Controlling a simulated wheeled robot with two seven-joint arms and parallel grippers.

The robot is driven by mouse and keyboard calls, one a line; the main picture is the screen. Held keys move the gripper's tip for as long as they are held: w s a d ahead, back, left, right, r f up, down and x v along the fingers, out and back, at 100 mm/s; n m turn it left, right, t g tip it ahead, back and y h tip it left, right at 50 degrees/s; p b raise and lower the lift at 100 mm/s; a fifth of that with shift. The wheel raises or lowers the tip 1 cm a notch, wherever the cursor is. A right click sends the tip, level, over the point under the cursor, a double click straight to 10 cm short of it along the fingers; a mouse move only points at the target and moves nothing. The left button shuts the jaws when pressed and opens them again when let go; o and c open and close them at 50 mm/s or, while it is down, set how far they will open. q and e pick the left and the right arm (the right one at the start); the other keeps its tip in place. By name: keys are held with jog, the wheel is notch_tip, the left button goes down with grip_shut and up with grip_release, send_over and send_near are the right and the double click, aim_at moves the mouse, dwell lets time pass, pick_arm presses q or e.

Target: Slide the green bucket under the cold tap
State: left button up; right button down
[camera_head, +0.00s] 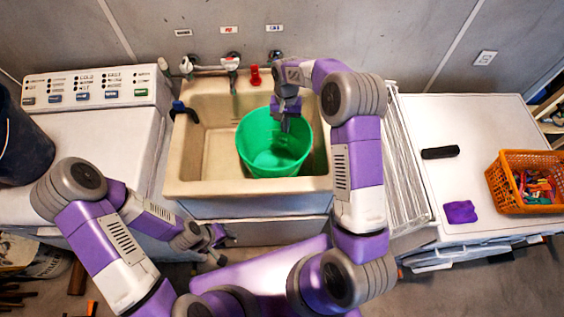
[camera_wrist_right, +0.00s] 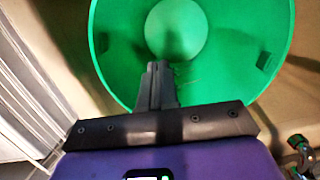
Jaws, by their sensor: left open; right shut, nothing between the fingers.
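The green bucket (camera_head: 262,160) stands upright in the right part of the beige sink basin (camera_head: 186,188). It also shows in the right wrist view (camera_wrist_right: 108,50), its inside empty. My right gripper (camera_head: 286,127) is shut and empty, pointing down at the bucket's back-right rim; I cannot tell whether it touches. Its closed fingers (camera_wrist_right: 157,88) overlap the rim in the wrist view. Taps line the wall: a left one (camera_head: 186,66), a middle one (camera_head: 232,64) under a red-lettered label, and a right one mostly behind my right arm, under a blue-lettered label (camera_head: 275,28). My left gripper (camera_head: 222,240) is open and empty, low before the sink.
A blue-handled item (camera_head: 183,108) sits on the sink's left rim. The washer (camera_head: 95,140) is at left, with a dark bucket (camera_head: 20,140). The right worktop (camera_head: 470,120) holds an orange basket (camera_head: 512,205), a purple cloth (camera_head: 460,212) and a black object (camera_head: 440,152). The basin's left half is clear.

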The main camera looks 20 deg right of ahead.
jog(key=f, duration=0.2)
send_near(283, 167)
jog(key=f, duration=0.3)
jog(key=s+f, duration=0.1)
jog(key=f, duration=0.1)
jog(key=shift+a+f+b, duration=0.1)
jog(key=shift+a+b, duration=0.1)
jog(key=shift+b, duration=0.15)
jog(key=shift+s+a+f, duration=0.1)
jog(key=shift+s+f, duration=0.1)
jog(key=shift+f, duration=0.05)
jog(key=shift+w+f+b, duration=0.1)
jog(key=shift+f+b, duration=0.25)
jog(key=shift+f, duration=0.25)
jog(key=shift+f, duration=0.1)
